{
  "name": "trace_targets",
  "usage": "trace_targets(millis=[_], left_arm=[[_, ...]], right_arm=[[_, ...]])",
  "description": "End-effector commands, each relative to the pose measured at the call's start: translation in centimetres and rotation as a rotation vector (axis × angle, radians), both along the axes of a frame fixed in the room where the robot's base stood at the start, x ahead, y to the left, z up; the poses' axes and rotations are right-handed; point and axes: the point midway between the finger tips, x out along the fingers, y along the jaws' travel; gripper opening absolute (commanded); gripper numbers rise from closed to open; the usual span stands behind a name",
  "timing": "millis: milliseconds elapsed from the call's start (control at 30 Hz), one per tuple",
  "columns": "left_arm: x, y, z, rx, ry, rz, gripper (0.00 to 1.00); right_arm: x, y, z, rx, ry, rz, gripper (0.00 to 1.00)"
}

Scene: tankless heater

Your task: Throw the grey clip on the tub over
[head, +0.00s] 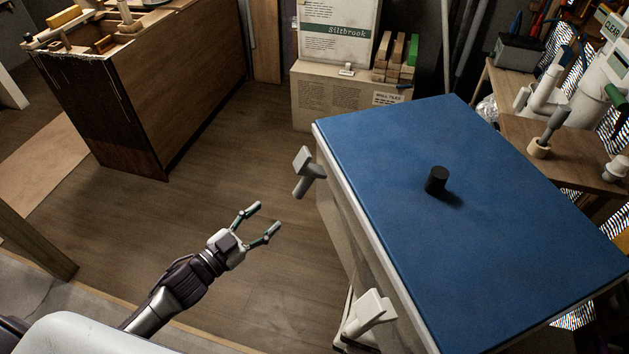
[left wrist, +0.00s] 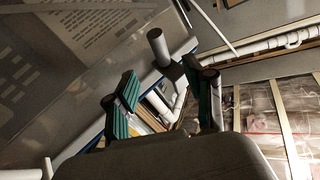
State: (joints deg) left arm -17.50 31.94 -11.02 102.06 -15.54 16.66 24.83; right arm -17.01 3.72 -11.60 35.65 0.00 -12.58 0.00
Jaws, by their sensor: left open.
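The tub has a flat blue lid (head: 470,250) and pale side walls. The grey clip (head: 304,172) sticks out from the tub's left side near the far corner, with a blocky end and a round bar. In the left wrist view, what looks like the same clip (left wrist: 158,47) shows just beyond the fingertips. My left gripper (head: 257,218) is open and empty, to the left of the tub and nearer than the grey clip, apart from it. Its green-padded fingers also show in the left wrist view (left wrist: 165,98). My right gripper is not in view.
A paler clip (head: 368,312) sits on the same side, closer to me. A black cylinder (head: 437,180) stands on the lid. A cardboard box (head: 340,95) stands behind the tub, a wooden cabinet (head: 150,95) at the back left. The floor (head: 200,190) between is clear.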

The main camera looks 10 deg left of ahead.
Motion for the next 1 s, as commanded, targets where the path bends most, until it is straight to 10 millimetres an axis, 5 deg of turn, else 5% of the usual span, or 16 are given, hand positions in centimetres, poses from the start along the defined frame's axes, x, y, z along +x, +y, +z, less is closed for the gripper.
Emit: trace_targets(millis=[300,600,1000], left_arm=[[5.0,-2.4,0.3,0.000,-0.004,0.002,0.54],[10.1,-5.1,0.1,0.000,0.000,0.003,0.54],[12.0,-6.1,0.0,0.000,0.003,0.003,0.54]], right_arm=[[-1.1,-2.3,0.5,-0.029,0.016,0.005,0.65],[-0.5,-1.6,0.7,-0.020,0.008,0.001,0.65],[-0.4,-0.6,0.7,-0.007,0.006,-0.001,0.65]])
